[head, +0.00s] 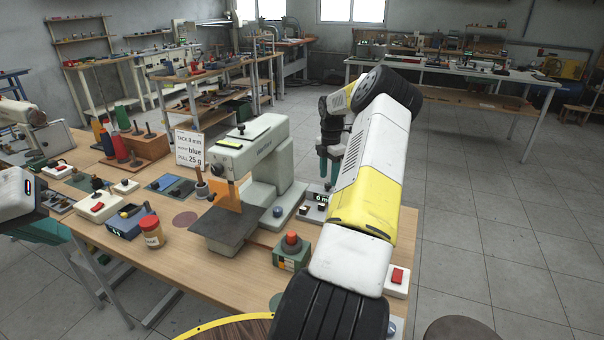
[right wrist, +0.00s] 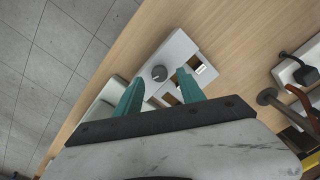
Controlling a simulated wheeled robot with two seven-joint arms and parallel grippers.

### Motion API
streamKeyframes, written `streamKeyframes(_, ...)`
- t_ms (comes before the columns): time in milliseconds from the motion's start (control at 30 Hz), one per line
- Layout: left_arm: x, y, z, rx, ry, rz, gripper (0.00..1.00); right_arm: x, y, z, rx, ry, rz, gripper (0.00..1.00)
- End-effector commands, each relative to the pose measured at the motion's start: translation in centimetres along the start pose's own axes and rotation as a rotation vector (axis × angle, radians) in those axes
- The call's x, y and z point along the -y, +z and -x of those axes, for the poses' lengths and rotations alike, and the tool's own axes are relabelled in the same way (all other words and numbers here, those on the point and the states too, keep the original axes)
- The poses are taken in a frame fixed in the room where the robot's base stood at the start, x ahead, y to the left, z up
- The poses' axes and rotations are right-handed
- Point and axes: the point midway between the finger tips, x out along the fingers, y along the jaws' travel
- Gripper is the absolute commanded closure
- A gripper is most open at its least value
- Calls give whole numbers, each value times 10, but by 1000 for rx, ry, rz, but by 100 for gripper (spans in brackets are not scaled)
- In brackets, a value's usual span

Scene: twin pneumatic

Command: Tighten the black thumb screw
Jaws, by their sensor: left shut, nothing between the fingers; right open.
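A dark round knob (right wrist: 159,73), which looks like the black thumb screw, sits on a white block (right wrist: 178,50) in the right wrist view. My right gripper (right wrist: 157,86) is open, its teal fingers apart on either side of the knob in the picture; I cannot tell how far above it they are. My left gripper (head: 45,231) is shut and empty at the left edge, partly cut off by the frame.
A small display box (head: 318,198) stands near my right gripper. A sign (head: 190,148) stands behind. My right arm hides part of the bench's right side.

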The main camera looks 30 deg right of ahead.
Motion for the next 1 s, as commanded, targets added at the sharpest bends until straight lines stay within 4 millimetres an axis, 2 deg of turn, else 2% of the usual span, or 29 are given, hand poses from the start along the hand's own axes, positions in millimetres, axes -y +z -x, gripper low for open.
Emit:
streamKeyframes(100,0,0,0,0,0,0,100,0,0,-15,-1,0,0,54)
streamKeyframes(200,0,0,0,0,0,0,100,0,0,-21,0,1,0,54)
streamKeyframes(500,0,0,0,0,0,0,100,-1,0,-24,1,2,-1,54)
streamKeyframes(733,0,0,0,0,0,0,100,-1,0,-24,1,2,-1,99)
streamKeyframes(1000,0,0,0,0,0,0,100,-1,0,-23,1,2,-11,100)
